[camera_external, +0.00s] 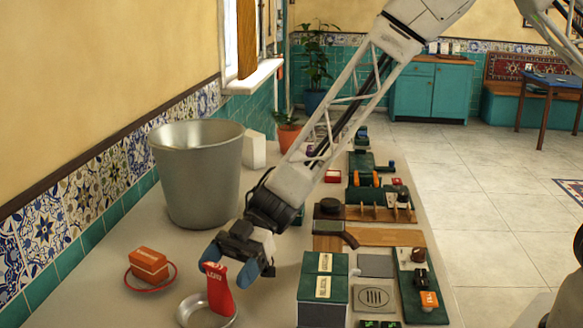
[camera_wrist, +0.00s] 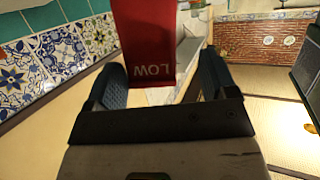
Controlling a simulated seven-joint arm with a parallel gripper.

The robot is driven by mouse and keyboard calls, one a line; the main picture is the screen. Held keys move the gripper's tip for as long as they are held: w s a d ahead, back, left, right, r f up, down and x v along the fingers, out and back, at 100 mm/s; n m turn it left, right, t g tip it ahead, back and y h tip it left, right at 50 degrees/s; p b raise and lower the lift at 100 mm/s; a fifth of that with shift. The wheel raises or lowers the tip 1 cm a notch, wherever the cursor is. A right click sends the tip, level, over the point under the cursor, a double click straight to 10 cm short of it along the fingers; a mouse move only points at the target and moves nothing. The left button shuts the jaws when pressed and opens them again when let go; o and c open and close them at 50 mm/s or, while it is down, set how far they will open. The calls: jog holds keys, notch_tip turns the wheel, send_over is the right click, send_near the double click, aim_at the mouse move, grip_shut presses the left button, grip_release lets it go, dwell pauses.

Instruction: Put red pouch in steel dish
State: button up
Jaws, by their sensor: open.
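The red pouch (camera_external: 220,292), marked "LOW", is roughly upright with a slight tilt. Its lower end is at the right side of the shallow steel dish (camera_external: 184,312), within the rim as seen from here. I cannot tell whether it rests on the dish floor. My gripper (camera_external: 238,268) is open around the top of the pouch, one blue finger on each side. In the wrist view the pouch (camera_wrist: 146,40) lies between the spread fingers of my gripper (camera_wrist: 160,82), with gaps on both sides. The dish is not clearly seen in the wrist view.
A large metal bucket (camera_external: 196,180) stands behind my gripper on the left. An orange-red box (camera_external: 149,264) sits on a red-rimmed plate at the left. A dark green box (camera_external: 323,290) stands to the right. Boards with small items line the counter's right side.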

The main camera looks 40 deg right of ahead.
jog(key=v, duration=0.9)
jog(key=shift+d, duration=0.2)
jog(key=shift+r, duration=0.1)
dwell(0.5)
jog(key=w+d+r+m+t+h, duration=0.2)
jog(key=w+d+r+m+t, duration=0.3)
jog(key=d, duration=0.4)
jog(key=w+d+r+m+t+h, duration=0.2)
jog(key=d+r+t, duration=0.35)
jog(key=d, duration=0.25)
jog(key=w+d+r+m+t+h, duration=0.2)
jog(key=w+d+r+m+t, duration=0.3)
jog(key=d, duration=0.4)
jog(key=s+d+r+m+h, duration=0.25)
jog(key=s+d, duration=0.25)
jog(key=d, duration=0.3)
jog(key=s+d+r+m+h, duration=0.2)
jog(key=s+d+r+h, duration=0.15)
jog(key=d, duration=0.45)
jog(key=s+d+f+m+g, duration=0.1)
jog(key=s+d+m+g, duration=0.2)
jog(key=s, duration=1)
jog(key=s+d+f+m+g+h, duration=0.1)
jog(key=s+d+m+g, duration=0.2)
jog(key=s+d, duration=0.4)
jog(key=s+g, duration=0.1)
jog(key=s, duration=0.6)
jog(key=shift+s, duration=0.15)
